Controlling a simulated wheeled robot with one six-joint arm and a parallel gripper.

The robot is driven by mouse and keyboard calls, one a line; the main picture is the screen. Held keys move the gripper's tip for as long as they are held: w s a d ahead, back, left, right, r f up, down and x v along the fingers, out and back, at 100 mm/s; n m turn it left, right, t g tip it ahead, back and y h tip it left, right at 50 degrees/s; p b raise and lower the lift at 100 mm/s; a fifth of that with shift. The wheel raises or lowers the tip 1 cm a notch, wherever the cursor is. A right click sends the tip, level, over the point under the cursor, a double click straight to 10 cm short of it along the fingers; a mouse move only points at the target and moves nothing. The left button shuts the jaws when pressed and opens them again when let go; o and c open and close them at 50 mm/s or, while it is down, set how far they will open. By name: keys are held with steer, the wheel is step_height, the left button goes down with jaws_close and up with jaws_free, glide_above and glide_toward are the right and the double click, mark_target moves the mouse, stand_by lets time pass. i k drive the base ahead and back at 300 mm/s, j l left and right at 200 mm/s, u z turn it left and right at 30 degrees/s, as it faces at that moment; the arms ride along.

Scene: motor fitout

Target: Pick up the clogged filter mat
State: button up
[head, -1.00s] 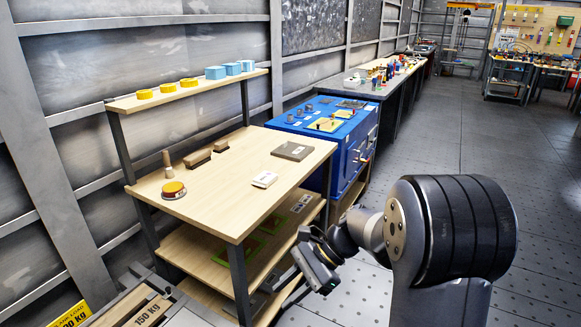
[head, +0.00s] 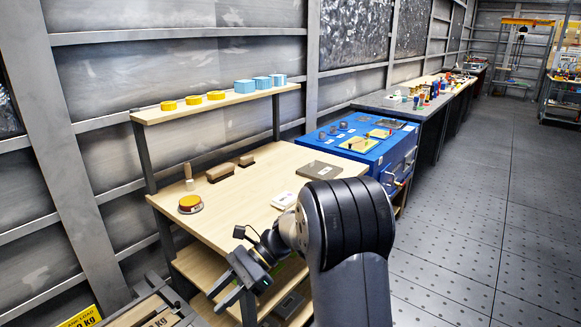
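A flat grey-brown square mat (head: 320,170) with a small pale label lies at the back right of the wooden workbench top (head: 245,215). It looks like the clogged filter mat, though the label is too small to read. My gripper (head: 219,296) hangs in front of the bench's near edge, below the top and well apart from the mat. Its fingers point down and left, look spread, and hold nothing that I can see.
On the bench are a white packet (head: 284,200), a round orange-topped tin (head: 190,204), a wooden-handled tool (head: 188,175) and two brushes (head: 221,172). A shelf above holds yellow discs (head: 192,100) and blue blocks (head: 262,82). A blue cabinet (head: 370,150) adjoins. The floor at right is clear.

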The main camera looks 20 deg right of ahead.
mark_target(316, 169)
steer(key=i+l+u, duration=0.1)
steer(key=i+l, duration=0.3)
steer(key=l, duration=0.25)
steer(key=i+l+u, duration=0.25)
steer(key=l, duration=0.4)
steer(key=i+l, duration=0.25)
steer(key=i+l+u, duration=0.15)
steer(key=l, duration=0.3)
steer(key=i+l, duration=0.15)
steer(key=l, duration=0.25)
steer(key=i+l, duration=0.15)
steer(key=l, duration=0.25)
steer(key=i+l, duration=0.2)
steer(key=l, duration=0.2)
steer(key=i+l, duration=0.15)
steer(key=l, duration=0.25)
steer(key=i+l, duration=0.15)
steer(key=l, duration=0.25)
steer(key=i+l, duration=0.15)
steer(key=l, duration=0.25)
